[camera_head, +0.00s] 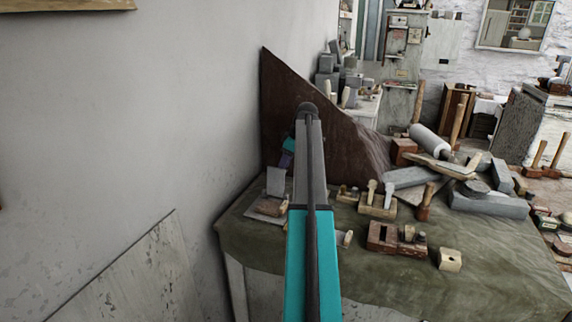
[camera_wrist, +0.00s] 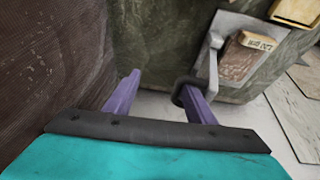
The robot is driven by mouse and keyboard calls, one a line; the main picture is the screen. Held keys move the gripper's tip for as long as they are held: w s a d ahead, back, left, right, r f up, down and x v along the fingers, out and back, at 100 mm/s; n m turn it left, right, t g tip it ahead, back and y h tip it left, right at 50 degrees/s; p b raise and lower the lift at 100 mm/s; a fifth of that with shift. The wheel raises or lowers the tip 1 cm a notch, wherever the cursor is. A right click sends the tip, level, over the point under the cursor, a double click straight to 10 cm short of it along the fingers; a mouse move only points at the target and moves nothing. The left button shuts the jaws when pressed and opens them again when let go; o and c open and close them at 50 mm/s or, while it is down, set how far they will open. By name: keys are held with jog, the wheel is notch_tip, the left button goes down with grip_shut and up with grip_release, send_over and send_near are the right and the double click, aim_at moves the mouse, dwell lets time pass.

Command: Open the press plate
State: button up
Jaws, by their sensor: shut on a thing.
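The press (camera_head: 268,208) sits at the table's back left corner, with a grey plate (camera_head: 275,182) standing up from it. In the wrist view, the press (camera_wrist: 235,62) has a grey frame, a brown inset and a small labelled wooden block (camera_wrist: 258,42). A grey bar with a dark ring (camera_wrist: 184,88) reaches my gripper (camera_wrist: 160,88). The ring sits at the right purple finger; the left finger stands apart from it. My gripper is shut on the press plate's bar, though the exact contact is unclear. In the head view, my arm mostly hides the gripper (camera_head: 287,157).
A dark brown slanted slab (camera_head: 300,100) stands behind my gripper, close to the left wall. Wooden planes (camera_head: 385,238), mallets and grey stone blocks (camera_head: 485,203) crowd the green-covered table (camera_head: 480,270). The cloth at the front is mostly bare.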

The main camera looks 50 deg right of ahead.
jog(key=shift+w+d+r, duration=0.15)
jog(key=shift+d, duration=0.2)
jog(key=shift+d+r, duration=0.1)
jog(key=shift+r, duration=0.3)
jog(key=v, duration=0.4)
jog(key=b+v, duration=0.1)
jog(key=v, duration=0.3)
jog(key=a+b+v, duration=0.1)
jog(key=v, duration=0.4)
jog(key=shift+s+d+f, duration=0.1)
jog(key=shift+s+f, duration=0.05)
jog(key=shift+s, duration=0.15)
jog(key=shift+c, duration=0.5)
